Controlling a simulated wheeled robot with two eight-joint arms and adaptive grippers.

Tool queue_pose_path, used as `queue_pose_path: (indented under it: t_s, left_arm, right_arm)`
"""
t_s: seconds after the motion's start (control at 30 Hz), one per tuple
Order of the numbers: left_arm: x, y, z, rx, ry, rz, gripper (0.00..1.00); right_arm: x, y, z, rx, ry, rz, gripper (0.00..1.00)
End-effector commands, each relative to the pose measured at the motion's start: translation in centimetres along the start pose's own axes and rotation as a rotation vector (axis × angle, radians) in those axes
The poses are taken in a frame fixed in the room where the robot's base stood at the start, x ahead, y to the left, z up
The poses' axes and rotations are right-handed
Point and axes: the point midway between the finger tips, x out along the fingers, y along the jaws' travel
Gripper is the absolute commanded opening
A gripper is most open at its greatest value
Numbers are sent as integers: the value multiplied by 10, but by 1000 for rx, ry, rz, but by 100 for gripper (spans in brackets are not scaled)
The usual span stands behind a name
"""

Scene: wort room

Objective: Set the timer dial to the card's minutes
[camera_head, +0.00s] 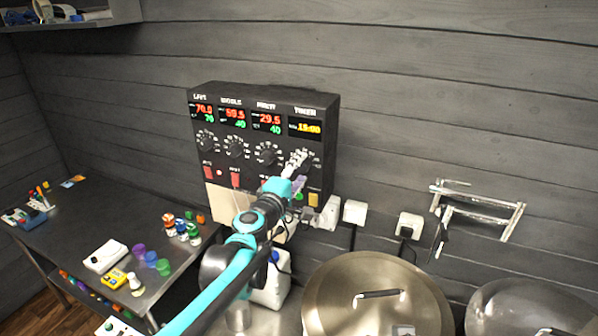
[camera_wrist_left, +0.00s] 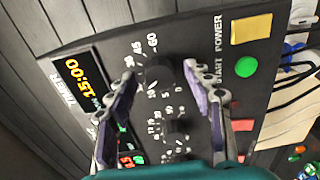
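The black control panel (camera_head: 263,150) hangs on the wall, and its timer display (camera_head: 305,128) reads 15:00 in yellow. In the left wrist view the black timer dial (camera_wrist_left: 166,76) shows between the two spread fingers of my left gripper (camera_wrist_left: 160,72). I cannot tell whether a finger touches it. A pale card-like sheet (camera_head: 222,203) hangs below the panel, with no readable text. My right gripper is out of view.
A green START button (camera_wrist_left: 246,67) and a yellow POWER square (camera_wrist_left: 251,29) sit beside the timer dial. Other dials (camera_head: 236,148) are to its left. Large metal lids (camera_head: 340,290) stand below right. A steel table (camera_head: 75,225) with small items is at left.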

Motion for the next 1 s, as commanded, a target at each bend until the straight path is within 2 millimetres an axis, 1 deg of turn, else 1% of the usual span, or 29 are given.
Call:
queue_pose_path:
  t_s: [0.13,0.23,0.37,0.5,0.6,0.7,0.83,1.0]
  left_arm:
    - [-4,0,0,0,1,0,52]
    - [-16,0,0,0,1,0,52]
    - [-42,0,0,0,1,0,52]
    - [-74,0,0,0,2,0,52]
    - [-93,0,0,0,1,0,52]
    - [-107,0,0,0,2,0,52]
    - [-117,0,0,0,0,0,52]
    - [-121,0,0,0,-1,0,52]
  right_arm:
    - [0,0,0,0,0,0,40]
    - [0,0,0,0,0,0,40]
    - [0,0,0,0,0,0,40]
    - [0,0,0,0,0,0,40]
    - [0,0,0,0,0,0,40]
    - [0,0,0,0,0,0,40]
    - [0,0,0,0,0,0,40]
    - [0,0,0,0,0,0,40]
